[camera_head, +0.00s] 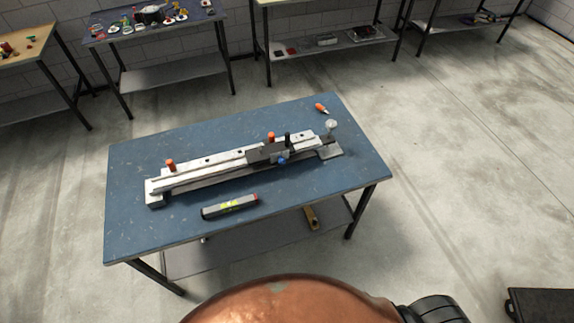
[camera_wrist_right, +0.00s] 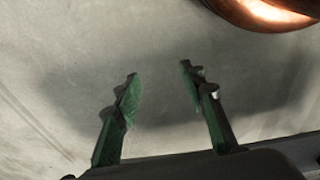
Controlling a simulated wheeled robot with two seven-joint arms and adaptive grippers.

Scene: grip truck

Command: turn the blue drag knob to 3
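The blue drag knob (camera_head: 282,160) is a small round knob on the front of the carriage (camera_head: 262,155) of a long metal rail device (camera_head: 215,171). The device lies on the blue table (camera_head: 140,227) in the head view. The knob's markings are too small to read. My right gripper (camera_wrist_right: 158,72) shows in the right wrist view with its two green-padded fingers apart and nothing between them, over bare floor. Neither gripper shows in the head view, so both are away from the knob.
A grey box-shaped tool with a yellow-green label (camera_head: 230,206) lies in front of the device. An orange-tipped item (camera_head: 321,109) lies at the table's back right. Orange knobs (camera_head: 170,165) stand on the device. Side tables stand behind. Floor to the right is mostly clear.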

